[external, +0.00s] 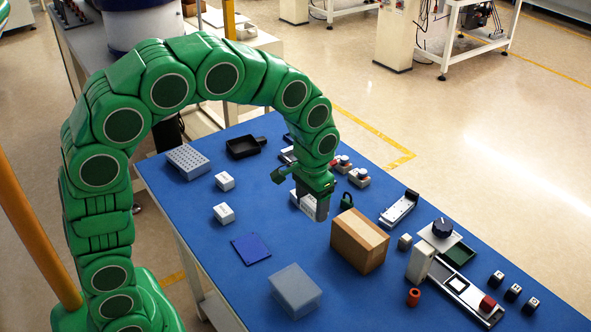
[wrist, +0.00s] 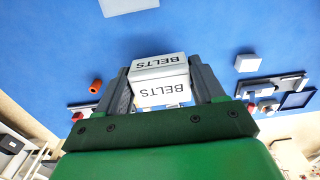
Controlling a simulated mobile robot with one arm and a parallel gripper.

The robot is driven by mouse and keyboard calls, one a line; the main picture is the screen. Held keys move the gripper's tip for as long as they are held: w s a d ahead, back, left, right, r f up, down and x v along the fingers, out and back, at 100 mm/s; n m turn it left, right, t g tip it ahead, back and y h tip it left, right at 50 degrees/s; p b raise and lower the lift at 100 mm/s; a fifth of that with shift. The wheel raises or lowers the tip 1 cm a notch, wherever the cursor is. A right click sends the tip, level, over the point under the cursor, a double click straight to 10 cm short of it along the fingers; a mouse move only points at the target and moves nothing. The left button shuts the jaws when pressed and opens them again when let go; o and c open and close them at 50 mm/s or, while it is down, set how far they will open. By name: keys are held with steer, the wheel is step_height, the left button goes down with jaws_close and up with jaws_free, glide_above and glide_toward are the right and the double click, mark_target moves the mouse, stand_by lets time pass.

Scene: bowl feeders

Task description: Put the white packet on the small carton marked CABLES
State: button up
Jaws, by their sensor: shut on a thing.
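My gripper (external: 317,205) is shut on a small white carton marked BELTS (wrist: 160,69). In the wrist view the carton sits between both fingers of the gripper (wrist: 162,62), with the word on two of its faces. In the external view the held white carton (external: 302,203) is partly hidden by the gripper, behind the brown carton; its height over the table is hard to tell. Two small white cartons (external: 224,181) (external: 223,213) stand left of the gripper. Their markings are too small to read, so I cannot tell which is CABLES. I cannot make out a separate white packet.
A brown carton (external: 360,241) stands close right of the gripper. A pale grey block (external: 295,290) and a dark blue plate (external: 251,248) lie in front. A perforated grey block (external: 188,161) and black tray (external: 245,147) are at the back left. Fixtures (external: 455,285) fill the right.

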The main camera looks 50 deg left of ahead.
steer(key=shift+w+d+r, duration=0.3)
steer(key=shift+d+r, duration=0.25)
steer(key=shift+d, duration=0.15)
steer(key=shift+w+d, duration=0.1)
steer(key=shift+w, duration=0.2)
steer(key=w+f, duration=0.4)
steer(key=w, duration=0.5)
glide_above(359, 229)
steer(key=f, duration=0.5)
steer(key=shift+s+f, duration=0.1)
steer(key=shift+s, duration=0.2)
steer(key=shift+w+f, duration=0.25)
steer(key=shift+f, duration=1.6)
steer(key=shift+f, duration=0.1)
steer(key=o, duration=1.1)
